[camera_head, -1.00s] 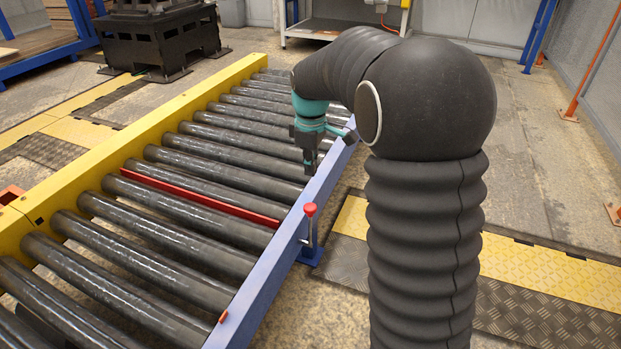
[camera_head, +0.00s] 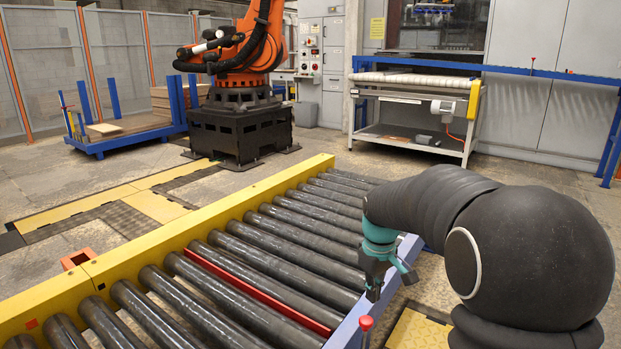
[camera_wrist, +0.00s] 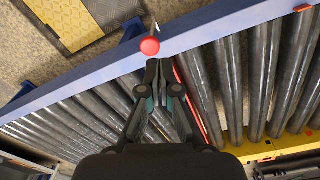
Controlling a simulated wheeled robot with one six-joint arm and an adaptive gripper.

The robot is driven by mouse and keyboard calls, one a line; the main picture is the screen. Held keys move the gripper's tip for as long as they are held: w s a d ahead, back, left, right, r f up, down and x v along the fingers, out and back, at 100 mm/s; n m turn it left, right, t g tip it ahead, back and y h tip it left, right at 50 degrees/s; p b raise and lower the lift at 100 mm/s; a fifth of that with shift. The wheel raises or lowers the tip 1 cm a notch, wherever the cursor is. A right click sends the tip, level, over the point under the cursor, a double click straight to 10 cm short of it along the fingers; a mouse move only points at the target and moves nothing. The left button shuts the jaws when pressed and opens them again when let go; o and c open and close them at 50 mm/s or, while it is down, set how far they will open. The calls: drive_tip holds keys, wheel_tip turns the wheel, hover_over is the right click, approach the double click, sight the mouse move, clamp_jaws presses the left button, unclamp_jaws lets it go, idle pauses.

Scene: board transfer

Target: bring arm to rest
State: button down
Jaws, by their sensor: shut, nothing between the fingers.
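My gripper (camera_head: 373,293) hangs at the end of my dark sleeved arm, over the blue side rail of the roller conveyor (camera_head: 175,232). In the wrist view its two fingers (camera_wrist: 159,72) are together with nothing between them, pointing toward the blue rail. My arm is bent, with its large rounded joint at the right of the head view. A red-knobbed lever (camera_head: 366,323) stands at the rail just below the gripper; its red ball shows past the fingertips in the wrist view (camera_wrist: 150,46). I cannot tell the exact gap between them.
A red bar (camera_head: 255,290) lies between the rollers. An orange industrial robot (camera_head: 245,50) on a black base stands at the back. A blue rack with boards (camera_head: 120,128) is at the back left, a white-topped table (camera_head: 415,82) at the back right. The conveyor rollers are bare.

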drive_tip(key=s+r+m+t, duration=0.2)
drive_tip(key=s+r+m, duration=0.1)
drive_tip(key=s, duration=1)
drive_tip(key=s+r+m+t, duration=0.3)
drive_tip(key=s+r, duration=0.2)
drive_tip(key=s, duration=0.9)
drive_tip(key=shift+d, duration=0.1)
